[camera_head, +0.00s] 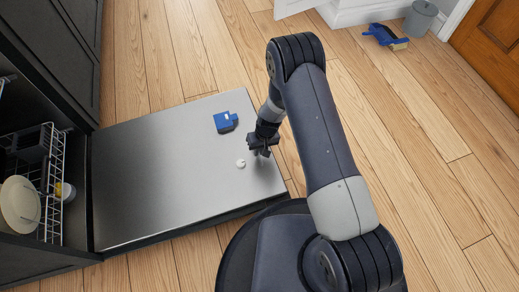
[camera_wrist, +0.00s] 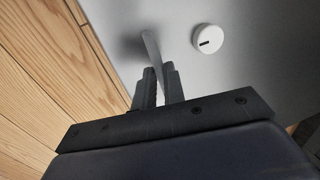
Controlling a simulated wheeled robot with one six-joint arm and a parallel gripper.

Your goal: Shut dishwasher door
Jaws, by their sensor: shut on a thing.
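The dishwasher door (camera_head: 165,170) lies folded down flat, a large silver panel reaching right from the dark cabinet. It also fills much of the wrist view (camera_wrist: 255,80). My gripper (camera_head: 262,148) is over the door near its outer right edge. In the wrist view my gripper (camera_wrist: 160,72) is closed on a thin, pale, curved piece (camera_wrist: 151,48) that sticks out past the fingertips; I cannot tell what it is. A small white round piece with a dark slot (camera_head: 241,163) is on the door beside the gripper, also in the wrist view (camera_wrist: 208,40).
A blue object (camera_head: 226,122) lies on the door behind the gripper. The dishwasher's wire rack (camera_head: 50,185) holds a pale plate (camera_head: 19,204) and other dishes at left. A blue dustpan-like item (camera_head: 385,37) and grey bin (camera_head: 420,18) stand far right.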

